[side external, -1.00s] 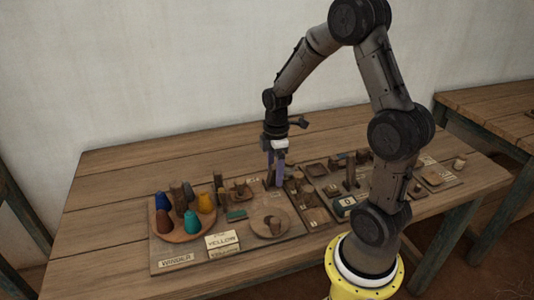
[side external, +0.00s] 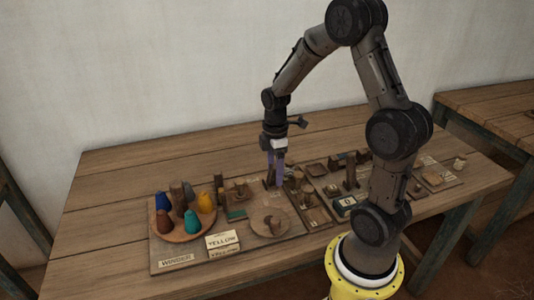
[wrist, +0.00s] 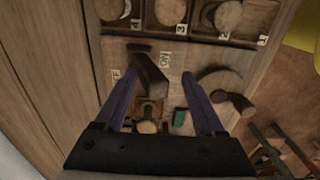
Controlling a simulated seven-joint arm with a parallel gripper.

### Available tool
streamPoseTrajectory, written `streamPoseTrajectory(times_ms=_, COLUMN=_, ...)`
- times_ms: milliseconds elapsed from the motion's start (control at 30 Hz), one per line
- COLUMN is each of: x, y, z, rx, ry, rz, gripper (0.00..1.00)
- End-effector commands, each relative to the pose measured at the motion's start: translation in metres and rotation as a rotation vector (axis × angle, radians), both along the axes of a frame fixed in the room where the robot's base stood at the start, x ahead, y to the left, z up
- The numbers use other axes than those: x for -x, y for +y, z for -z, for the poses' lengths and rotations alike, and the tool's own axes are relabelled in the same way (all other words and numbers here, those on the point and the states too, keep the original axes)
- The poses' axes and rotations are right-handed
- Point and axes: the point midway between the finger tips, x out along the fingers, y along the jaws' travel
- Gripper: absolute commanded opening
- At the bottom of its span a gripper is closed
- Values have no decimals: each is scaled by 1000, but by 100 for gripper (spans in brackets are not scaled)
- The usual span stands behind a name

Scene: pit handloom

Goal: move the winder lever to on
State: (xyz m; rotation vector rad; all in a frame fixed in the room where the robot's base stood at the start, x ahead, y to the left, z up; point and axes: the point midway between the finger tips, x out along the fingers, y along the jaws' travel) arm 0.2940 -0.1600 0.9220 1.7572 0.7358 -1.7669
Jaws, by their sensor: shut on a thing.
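The winder board (side external: 290,233) lies on the table, with a WINDER sign (side external: 177,261) at its front left. The winder lever (wrist: 150,72) is a dark wooden bar in the wrist view. It stands between the ON label (wrist: 165,60) on its right and the partly covered OFF label (wrist: 116,75) on its left. My gripper (wrist: 159,75) has its two purple fingers on either side of the lever and is shut on it. In the side view my gripper (side external: 274,183) points down at the back right of the board, mostly hiding the lever.
Coloured cones stand on a round tray (side external: 160,232) at the left, beside a YELLOW card (side external: 222,240). A round wooden disc (side external: 262,228) with a peg is in front of my gripper. Another board with small compartments lies to the right. The table's left end is clear.

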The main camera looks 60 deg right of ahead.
Motion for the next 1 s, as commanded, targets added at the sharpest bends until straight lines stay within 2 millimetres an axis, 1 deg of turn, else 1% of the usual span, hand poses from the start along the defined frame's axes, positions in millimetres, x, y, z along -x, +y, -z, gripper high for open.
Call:
streamPoseTrajectory(times_ms=700, x=-2, y=-1, z=-59, rx=4, ry=-8, rz=0, gripper=62)
streamPoseTrajectory(times_ms=833, x=-2, y=-1, z=-64, rx=4, ry=-6, rz=0, gripper=62)
streamPoseTrajectory(times_ms=1000, x=-2, y=-1, z=-65, rx=4, ry=-6, rz=0, gripper=62)
